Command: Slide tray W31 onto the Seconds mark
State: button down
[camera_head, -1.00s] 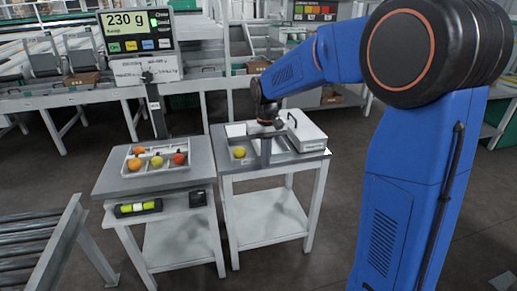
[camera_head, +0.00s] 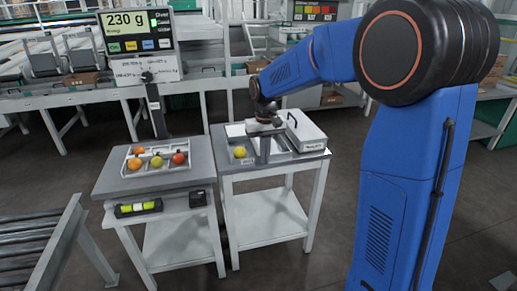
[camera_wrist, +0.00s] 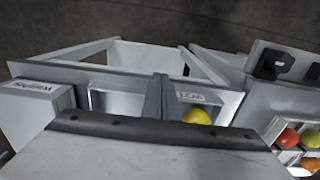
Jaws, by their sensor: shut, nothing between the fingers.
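A shallow grey tray (camera_head: 229,160) lies on the right-hand table and holds one yellow tomato (camera_head: 239,152). In the wrist view the same tray (camera_wrist: 118,101) shows a small label (camera_wrist: 191,98) that looks upside down and is hard to read. My gripper (camera_head: 265,158) points down at the tray, right of the tomato. In the wrist view its fingers (camera_wrist: 160,82) are together and empty, beside the tomato (camera_wrist: 197,117). I cannot tell whether the fingers touch the tray wall. I cannot make out a Seconds mark.
A pale case (camera_head: 307,132) with a handle stands right of the tray. A white card (camera_head: 235,130) lies behind it. The left table (camera_head: 112,184) carries a divided tray (camera_head: 130,170) of several tomatoes, with a scale display (camera_head: 138,32) reading 230 g behind.

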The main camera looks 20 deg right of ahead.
aim_at(258, 140)
jog(key=shift+w, duration=2.3)
jog(key=shift+w+a, duration=0.15)
jog(key=shift+w, duration=5.95)
jog(key=shift+w, duration=0.45)
jog(key=shift+s, duration=4.25)
